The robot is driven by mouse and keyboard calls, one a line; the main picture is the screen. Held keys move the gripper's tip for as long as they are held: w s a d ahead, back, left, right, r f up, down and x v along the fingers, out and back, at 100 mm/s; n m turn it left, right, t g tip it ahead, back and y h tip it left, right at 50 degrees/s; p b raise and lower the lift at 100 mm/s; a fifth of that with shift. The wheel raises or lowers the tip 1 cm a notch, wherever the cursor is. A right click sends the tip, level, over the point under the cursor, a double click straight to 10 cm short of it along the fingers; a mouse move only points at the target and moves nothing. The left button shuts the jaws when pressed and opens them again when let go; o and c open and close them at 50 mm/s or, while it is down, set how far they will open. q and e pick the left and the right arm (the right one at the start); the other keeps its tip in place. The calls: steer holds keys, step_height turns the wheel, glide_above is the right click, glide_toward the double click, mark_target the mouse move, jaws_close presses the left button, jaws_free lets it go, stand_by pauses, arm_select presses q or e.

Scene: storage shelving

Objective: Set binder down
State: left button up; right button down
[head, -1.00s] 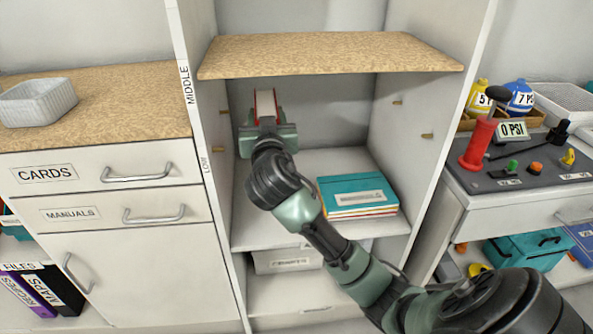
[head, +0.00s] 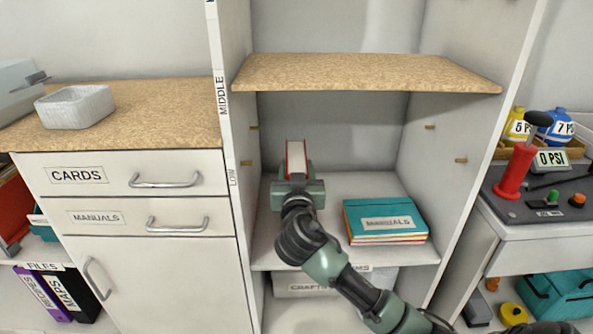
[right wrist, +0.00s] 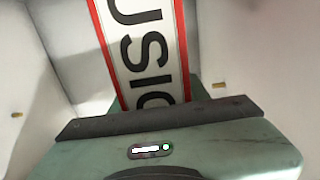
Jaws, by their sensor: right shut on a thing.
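My right gripper (head: 293,182) reaches into the shelf bay under the wooden shelf board and is shut on the binder (head: 296,157). The binder is red with a white side and stands upright, its top pointing away from the gripper. In the right wrist view the binder (right wrist: 147,50) shows a white label with large dark letters and red edges. The gripper hides its lower end, so I cannot tell whether it touches the white shelf (head: 378,184). My left gripper is not in view.
A teal stack of manuals (head: 386,218) lies on the white shelf to the right of the gripper. The wooden board (head: 365,73) is above, and white side walls bound the bay. Shelf space between gripper and right wall is free behind the manuals. A grey basket (head: 75,106) sits on the left counter.

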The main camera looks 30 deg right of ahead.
steer(key=shift+r, duration=0.1)
steer(key=c, duration=0.7)
jaws_free()
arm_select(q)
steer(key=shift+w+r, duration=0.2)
